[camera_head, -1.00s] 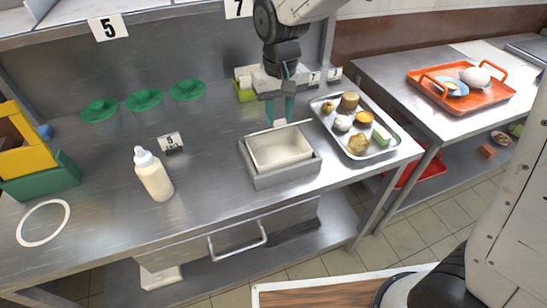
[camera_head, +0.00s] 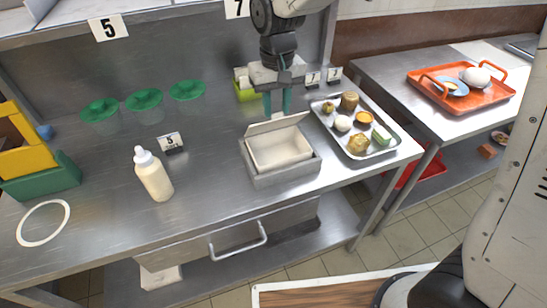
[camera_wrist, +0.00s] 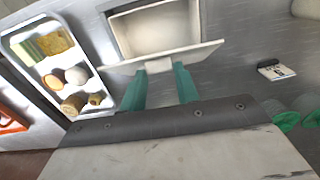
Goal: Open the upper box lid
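The upper box (camera_head: 282,177) is a grey double-walled tray with a cream interior, standing on the steel table. Its pale lid (camera_head: 262,127) is raised along the back edge and tilted up, so the inside shows. The lid (camera_wrist: 202,51) also shows in the wrist view as a thin slanted panel with a small tab at its edge. My gripper (camera_head: 278,114) points down behind the box at the lid's upper edge. The exact contact is hard to see.
A metal tray (camera_head: 393,150) of food items stands close on the box's right. A white bottle (camera_head: 153,176) stands to the left, and a number card (camera_head: 170,142) is behind it.

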